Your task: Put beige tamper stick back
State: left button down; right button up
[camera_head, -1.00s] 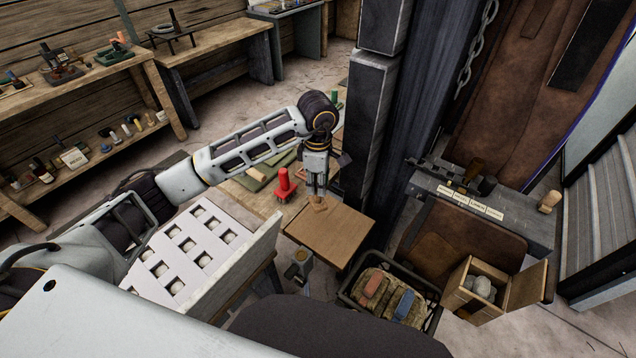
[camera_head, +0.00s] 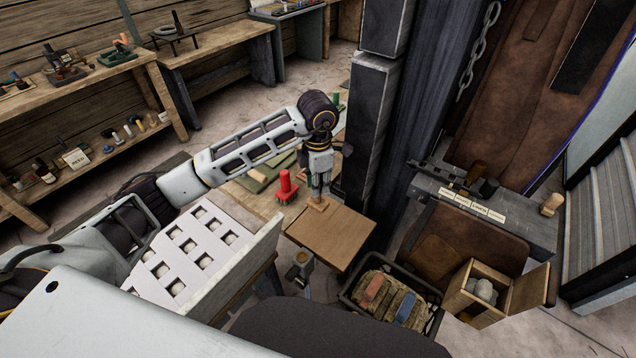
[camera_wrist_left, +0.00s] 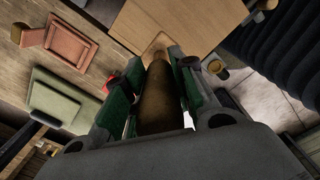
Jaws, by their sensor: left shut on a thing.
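My left gripper (camera_head: 319,190) points down over the wooden board (camera_head: 335,238), near its far edge. In the left wrist view its green-padded fingers (camera_wrist_left: 160,85) are shut on a brown-beige stick (camera_wrist_left: 160,105), which I take for the tamper stick. The stick's far end is close to a small light wooden block (camera_wrist_left: 156,45) at the board's edge. The block also shows in the head view (camera_head: 318,204), just under the fingers. I cannot tell whether the stick touches it. My right gripper is not in view.
A red stand (camera_head: 286,186) is close left of the gripper. A dark post (camera_head: 370,130) rises close on the right. A white rack (camera_head: 190,250) with round pieces stands at the left, and a black crate (camera_head: 350,300) at the front.

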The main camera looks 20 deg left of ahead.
aim_at(319, 204)
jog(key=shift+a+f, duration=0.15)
pick_arm(q)
jog(key=shift+b, duration=0.3)
jog(key=shift+f+b, duration=1.35)
jog(key=shift+f, duration=0.35)
jog(key=shift+f+b, duration=0.45)
jog(key=shift+f, duration=0.1)
jog(key=shift+f+b, duration=0.35)
jog(key=shift+f, duration=0.4)
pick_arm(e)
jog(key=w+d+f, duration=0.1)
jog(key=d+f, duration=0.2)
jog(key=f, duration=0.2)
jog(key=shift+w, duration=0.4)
pick_arm(q)
jog(key=shift+b, duration=0.3)
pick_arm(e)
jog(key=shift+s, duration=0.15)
